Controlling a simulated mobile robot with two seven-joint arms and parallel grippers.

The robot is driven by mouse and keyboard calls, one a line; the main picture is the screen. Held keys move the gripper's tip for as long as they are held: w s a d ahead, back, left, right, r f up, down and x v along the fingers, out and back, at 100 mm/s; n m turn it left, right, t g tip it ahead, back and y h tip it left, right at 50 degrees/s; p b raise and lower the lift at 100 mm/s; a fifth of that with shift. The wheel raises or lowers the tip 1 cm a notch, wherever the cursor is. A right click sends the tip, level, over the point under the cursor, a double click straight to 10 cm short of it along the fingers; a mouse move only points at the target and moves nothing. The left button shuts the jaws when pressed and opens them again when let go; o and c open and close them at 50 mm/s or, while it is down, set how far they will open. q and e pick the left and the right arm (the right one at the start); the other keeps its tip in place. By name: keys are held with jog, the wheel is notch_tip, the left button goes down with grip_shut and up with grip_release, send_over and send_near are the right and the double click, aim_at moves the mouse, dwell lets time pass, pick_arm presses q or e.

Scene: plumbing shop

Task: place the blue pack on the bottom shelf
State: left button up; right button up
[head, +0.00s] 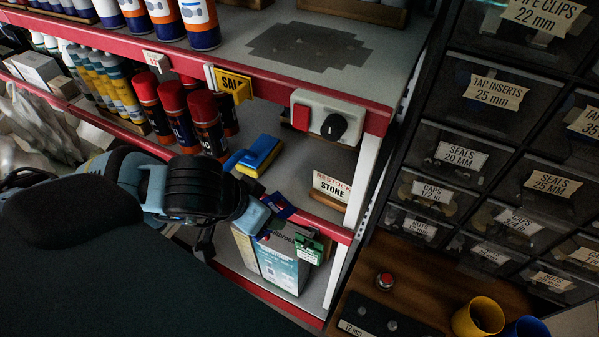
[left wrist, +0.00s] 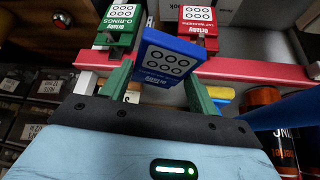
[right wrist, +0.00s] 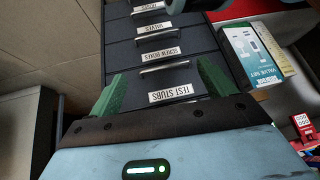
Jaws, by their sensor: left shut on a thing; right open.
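The blue pack (left wrist: 168,58) is between the green fingers of my left gripper (left wrist: 158,88), which is shut on it. In the head view the blue pack (head: 281,206) is at the tip of my left gripper (head: 262,212), near the red lip above the bottom shelf (head: 312,289). A green O-rings pack (head: 308,248) is at the bottom shelf; it also shows in the left wrist view (left wrist: 118,22), with a red pack (left wrist: 198,20) beside it. My right gripper (right wrist: 160,90) is open and empty in front of labelled drawers.
A tall box (head: 281,262) stands on the bottom shelf beside the green pack. The shelf above holds red-capped cans (head: 206,125), a blue and yellow block (head: 258,157) and a stone sign (head: 331,189). A white upright (head: 338,275) bounds the right side.

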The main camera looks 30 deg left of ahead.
aim_at(277, 201)
pick_arm(q)
jog(key=w+b, duration=0.1)
jog(key=w, duration=0.2)
jog(key=shift+w, duration=0.15)
jog(key=w, duration=0.4)
jog(key=w+p, duration=0.1)
jog(key=w, duration=0.1)
jog(key=shift+a+r, duration=0.2)
jog(key=shift+a, duration=0.05)
jog(key=shift+w, duration=0.3)
jog(key=shift+w+f, duration=0.1)
jog(key=shift+w, duration=0.15)
jog(key=w, duration=0.3)
jog(key=shift+w+a+p, duration=0.1)
jog(key=shift+w+p, duration=0.05)
jog(key=shift+p, duration=0.15)
jog(key=shift+f, duration=0.7)
pick_arm(e)
jog(key=shift+w+a+r, duration=0.1)
jog(key=shift+w+r, duration=0.1)
jog(key=shift+w, duration=0.5)
